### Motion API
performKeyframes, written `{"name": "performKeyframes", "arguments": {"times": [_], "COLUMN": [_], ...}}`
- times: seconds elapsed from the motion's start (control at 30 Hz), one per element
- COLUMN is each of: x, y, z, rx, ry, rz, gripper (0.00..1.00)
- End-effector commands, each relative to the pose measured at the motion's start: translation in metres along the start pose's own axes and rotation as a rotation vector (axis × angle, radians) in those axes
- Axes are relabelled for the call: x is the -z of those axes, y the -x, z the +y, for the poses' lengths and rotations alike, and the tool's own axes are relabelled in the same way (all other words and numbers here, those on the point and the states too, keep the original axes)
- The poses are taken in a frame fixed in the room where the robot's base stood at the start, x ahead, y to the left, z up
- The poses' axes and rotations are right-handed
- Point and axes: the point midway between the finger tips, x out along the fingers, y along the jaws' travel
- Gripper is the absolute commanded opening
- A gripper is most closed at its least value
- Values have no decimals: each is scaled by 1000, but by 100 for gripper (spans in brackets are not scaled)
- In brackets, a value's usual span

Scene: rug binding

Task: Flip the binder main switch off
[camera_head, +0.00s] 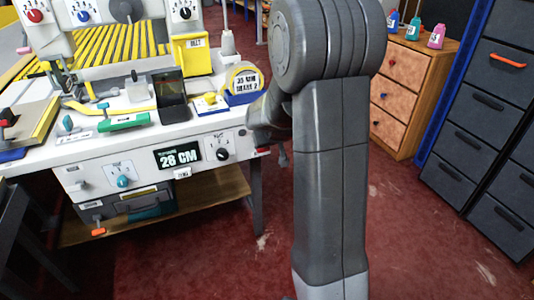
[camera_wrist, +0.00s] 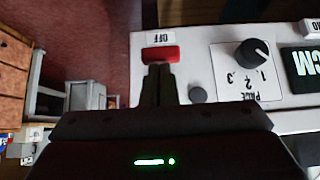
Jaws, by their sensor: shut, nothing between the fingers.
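The red switch (camera_wrist: 160,54) is at the top of the wrist view, on the white front panel of the binder table. An OFF label (camera_wrist: 160,38) sits just beyond it. My gripper (camera_wrist: 158,68) is shut and empty, its fingertips right at the near edge of the red switch. I cannot tell whether they touch it. In the head view the red switch (camera_head: 263,151) shows small at the right end of the panel, beside my arm.
A black dial (camera_wrist: 252,53) and the CM display (camera_wrist: 302,61) sit beside the switch; the display (camera_head: 178,153) reads 28 CM in the head view. A wooden drawer unit (camera_head: 402,68) and dark drawers (camera_head: 474,147) stand right. Red floor (camera_head: 210,250) is open in front.

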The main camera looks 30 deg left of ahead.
Motion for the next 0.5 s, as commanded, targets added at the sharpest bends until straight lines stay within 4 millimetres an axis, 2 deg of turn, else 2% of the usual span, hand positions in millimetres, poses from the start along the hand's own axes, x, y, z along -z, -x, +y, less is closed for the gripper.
{"name": "performKeyframes", "arguments": {"times": [0.03, 0.2, 0.5], "x": [-8, -14, -24], "y": [-8, -9, -14], "z": [0, 1, 0], "rx": [-1, -2, -1], "ry": [-1, -4, 1], "rz": [28, 115, 113], "gripper": [0, 0, 0]}}
